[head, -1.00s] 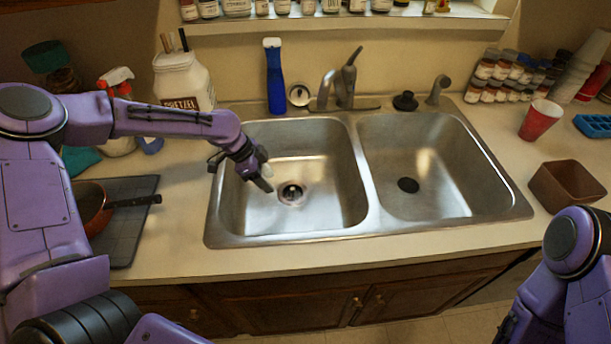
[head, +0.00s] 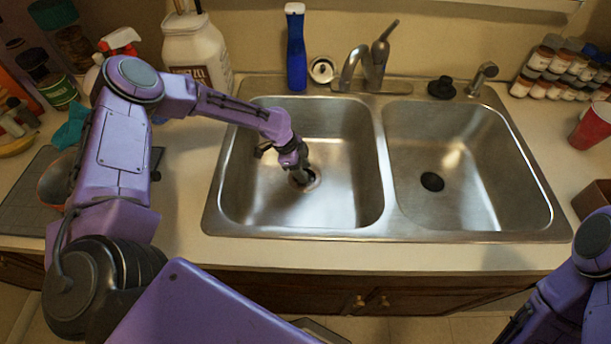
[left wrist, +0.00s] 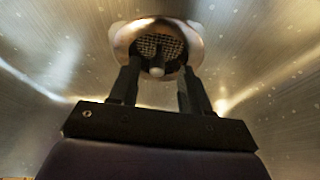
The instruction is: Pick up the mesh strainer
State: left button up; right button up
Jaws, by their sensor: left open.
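The mesh strainer (left wrist: 148,46) sits in the drain of the left sink basin, with its mesh and a small upright knob showing in the left wrist view. In the head view only part of the strainer (head: 312,181) shows beside my gripper. My left gripper (head: 302,176) points down into the left basin, right over the drain. In the left wrist view its two fingers (left wrist: 159,68) are apart, one on each side of the strainer's knob, with nothing clamped. My right arm shows at the lower right, but its gripper does not.
The double sink's right basin (head: 470,190) is empty apart from its dark drain (head: 432,182). The faucet (head: 372,60) and a blue bottle (head: 296,50) stand behind the sink. A white jar (head: 197,50) stands at the back left. A red cup (head: 592,127) is at the right.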

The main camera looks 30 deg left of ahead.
pick_arm(q)
jog(key=shift+d+f, duration=0.1)
jog(key=shift+f, duration=0.15)
jog(key=shift+s+r, duration=0.1)
jog(key=shift+s, duration=0.15)
jog(key=shift+w, duration=0.15)
grip_shut()
